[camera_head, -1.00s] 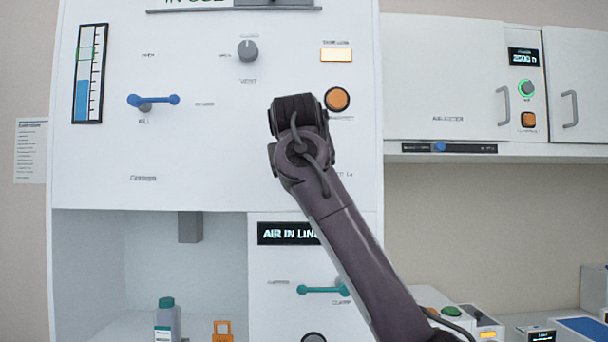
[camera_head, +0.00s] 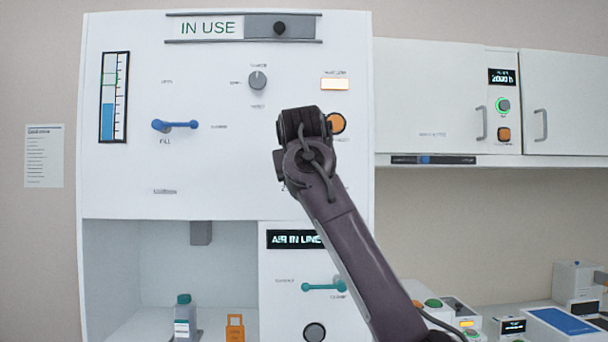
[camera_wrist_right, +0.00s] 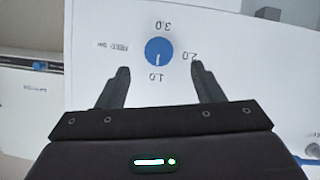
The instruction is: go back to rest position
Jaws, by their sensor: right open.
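My right arm (camera_head: 345,225) reaches up from the lower right in the head view, in front of the white panel (camera_head: 215,165). Its gripper is hidden behind the wrist there. In the right wrist view, my right gripper (camera_wrist_right: 160,70) is open, with nothing between its fingers. A blue knob (camera_wrist_right: 159,51) with marks 1.0, 2.0 and 3.0 shows on the panel beyond the fingertips. Whether the fingers touch the panel is not clear. My left gripper is not in view.
The panel carries a grey knob (camera_head: 257,81), a blue lever (camera_head: 174,126), an orange button (camera_head: 337,123) and a teal lever (camera_head: 324,287). A bottle (camera_head: 184,318) stands in the lower bay. A wall cabinet (camera_head: 440,95) is at right, above small devices.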

